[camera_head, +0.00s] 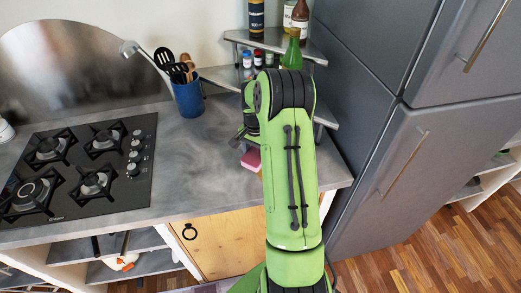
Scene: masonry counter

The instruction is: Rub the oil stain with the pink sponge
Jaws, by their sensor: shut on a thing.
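The pink sponge (251,160) shows at the left edge of my green arm, low over the grey counter or on it; I cannot tell which. My gripper (241,141) is just above the sponge, pointing down and shut on it. My arm hides most of the gripper and the right part of the sponge. I cannot pick out the oil stain on the mottled grey counter (200,165); the arm may cover it.
A black gas hob (78,168) lies on the left of the counter. A blue utensil cup (188,98) stands behind. A metal corner shelf (238,75) holds jars and bottles, with a green bottle (292,52) behind my arm. A grey fridge (385,130) stands close on the right.

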